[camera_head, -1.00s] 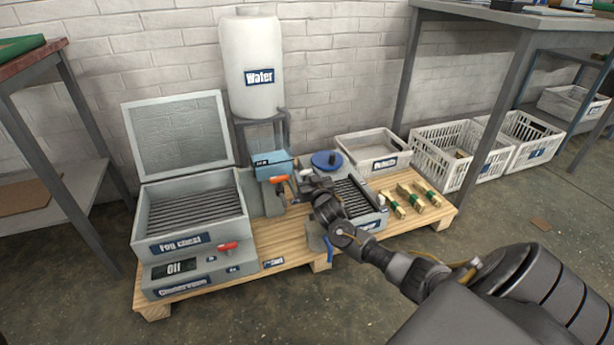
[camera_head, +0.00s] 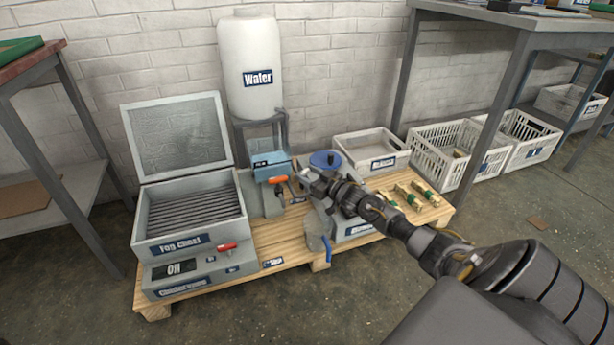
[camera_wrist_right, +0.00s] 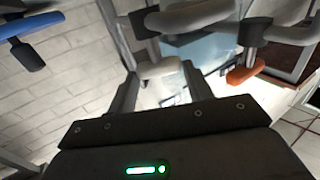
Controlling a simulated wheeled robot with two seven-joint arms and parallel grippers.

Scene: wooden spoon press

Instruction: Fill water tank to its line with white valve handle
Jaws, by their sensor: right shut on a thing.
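The white water tank (camera_head: 250,65) with a dark "Water" label stands on a dark frame at the back of the pallet. A small light-blue box (camera_head: 271,168) sits below it, with an orange handle (camera_head: 278,180) in front. My right gripper (camera_head: 304,179) is just right of that handle. In the right wrist view, my right gripper (camera_wrist_right: 160,78) is shut on a pale handle, the white valve handle (camera_wrist_right: 160,68), between its fingers. The orange handle (camera_wrist_right: 245,72) is apart to the right there. The gripper hides the white handle in the head view. I see no water level or line. My left gripper is out of view.
The open fog chest (camera_head: 185,205) stands left on the wooden pallet (camera_head: 285,238), with a red handle (camera_head: 228,246) below. Several brass-coloured pieces with green bands (camera_head: 407,196) lie right. A grey bin (camera_head: 371,153) and white crates (camera_head: 438,150) stand behind. A blue handle (camera_head: 328,249) is in front.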

